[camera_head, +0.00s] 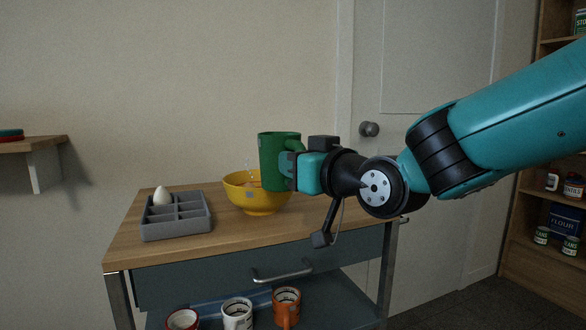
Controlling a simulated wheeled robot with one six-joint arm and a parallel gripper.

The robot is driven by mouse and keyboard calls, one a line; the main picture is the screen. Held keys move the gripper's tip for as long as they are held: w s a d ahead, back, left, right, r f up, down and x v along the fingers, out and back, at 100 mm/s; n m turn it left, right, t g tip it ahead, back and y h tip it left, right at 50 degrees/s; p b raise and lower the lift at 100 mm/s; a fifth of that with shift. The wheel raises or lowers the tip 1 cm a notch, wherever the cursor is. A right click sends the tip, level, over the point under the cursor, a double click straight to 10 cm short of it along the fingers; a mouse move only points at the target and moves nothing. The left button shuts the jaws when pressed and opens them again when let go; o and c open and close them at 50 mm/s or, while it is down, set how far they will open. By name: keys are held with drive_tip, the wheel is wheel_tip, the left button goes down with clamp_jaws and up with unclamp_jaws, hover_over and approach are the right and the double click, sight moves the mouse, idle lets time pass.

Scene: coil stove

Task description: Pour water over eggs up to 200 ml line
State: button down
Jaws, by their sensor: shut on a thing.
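My gripper (291,169) is shut on a green mug (276,160), which it holds almost upright at the right side of a yellow bowl (257,203). The mug overlaps the bowl's rim in the picture. Something small and brownish, perhaps an egg, shows at the bowl's rim, and faint clear specks show just above it; I cannot tell whether they are water. The bowl's inside and any 200 ml line are mostly hidden. A white egg (162,196) stands in the back left of a grey divided tray (177,230) on the wooden cart top (255,232).
The other visible tray compartments look empty. Several mugs, among them a white one (237,314) and an orange one (286,308), stand on the cart's lower shelf. A drawer handle (283,273) sticks out in front. A shelf with cans (569,246) is at right.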

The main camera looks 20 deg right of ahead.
sight(292, 139)
drive_tip(key=shift+w+d+r+p, duration=0.15)
drive_tip(key=shift+r+p, duration=0.3)
drive_tip(key=shift+p, duration=0.45)
drive_tip(key=r+g+p, duration=0.1)
drive_tip(key=p, duration=0.4)
drive_tip(key=w+r+g+h+p, duration=0.1)
drive_tip(key=g+p, duration=0.1)
drive_tip(key=p, duration=0.2)
drive_tip(key=shift+w+m+p, duration=0.2)
drive_tip(key=shift+m+p, duration=0.1)
drive_tip(key=shift+p, duration=0.1)
